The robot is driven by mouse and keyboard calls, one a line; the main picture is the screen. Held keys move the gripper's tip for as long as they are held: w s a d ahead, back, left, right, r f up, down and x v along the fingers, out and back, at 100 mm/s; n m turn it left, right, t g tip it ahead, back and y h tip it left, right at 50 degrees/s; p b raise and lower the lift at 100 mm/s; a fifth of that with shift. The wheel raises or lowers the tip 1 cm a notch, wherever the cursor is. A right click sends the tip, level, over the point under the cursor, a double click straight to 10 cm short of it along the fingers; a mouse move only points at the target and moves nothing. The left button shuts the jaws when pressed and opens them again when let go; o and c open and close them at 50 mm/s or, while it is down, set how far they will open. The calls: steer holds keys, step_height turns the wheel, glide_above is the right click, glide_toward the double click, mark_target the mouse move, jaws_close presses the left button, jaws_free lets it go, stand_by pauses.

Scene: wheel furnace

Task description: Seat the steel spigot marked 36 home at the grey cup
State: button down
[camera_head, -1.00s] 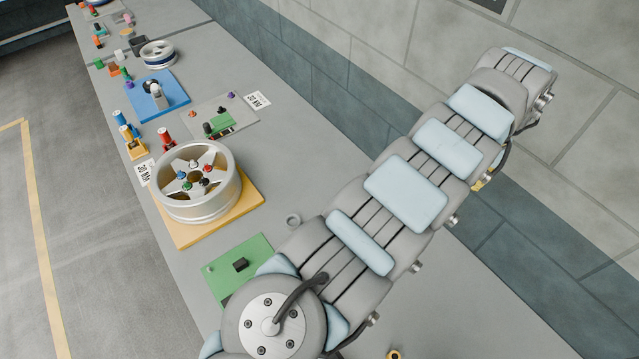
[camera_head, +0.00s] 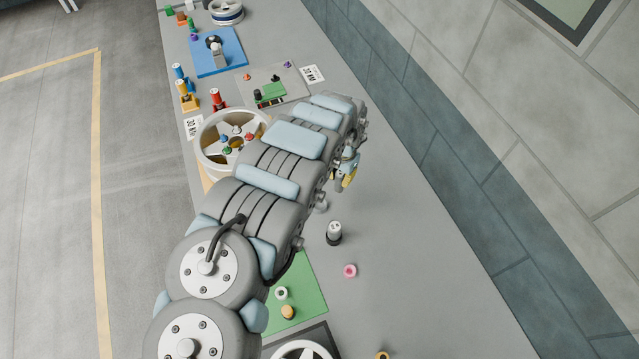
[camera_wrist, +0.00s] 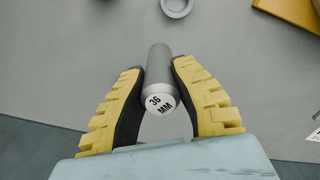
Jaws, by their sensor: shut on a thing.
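The steel spigot (camera_wrist: 159,72) is a plain grey cylinder with "36 MM" on the end face towards the wrist camera. My gripper (camera_wrist: 157,67), with yellow-backed black fingers, is shut on its sides. The spigot's far end points away from the camera, and its tip stands clear of anything visible. The grey cup (camera_wrist: 176,6) shows as a round grey rim at the top edge of the wrist view, beyond and apart from the spigot, partly cut off. In the head view my gripper (camera_head: 347,171) is over the bench, partly behind my arm, and the spigot cannot be made out.
A dark-based steel cylinder (camera_head: 334,233) and a pink ring (camera_head: 350,271) stand on the grey bench. A spoked wheel (camera_head: 205,140), a green board (camera_head: 308,287) and a blue board (camera_head: 217,55) lie along its left side. The bench's right side by the wall is clear.

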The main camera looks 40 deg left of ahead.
glide_above(319, 207)
step_height(319, 207, down, 3)
steer(key=shift+f, duration=0.15)
steer(key=shift+p, duration=0.65)
steer(key=shift+f+b, duration=1)
steer(key=shift+f, duration=0.6)
steer(key=shift+f+b, duration=0.65)
steer(key=shift+f, duration=0.85)
stand_by(0.7)
steer(key=c, duration=0.9)
jaws_free()
steer(key=shift+c, duration=0.2)
step_height(319, 207, up, 12)
steer(key=shift+w+d, duration=0.1)
steer(key=shift+w, duration=0.05)
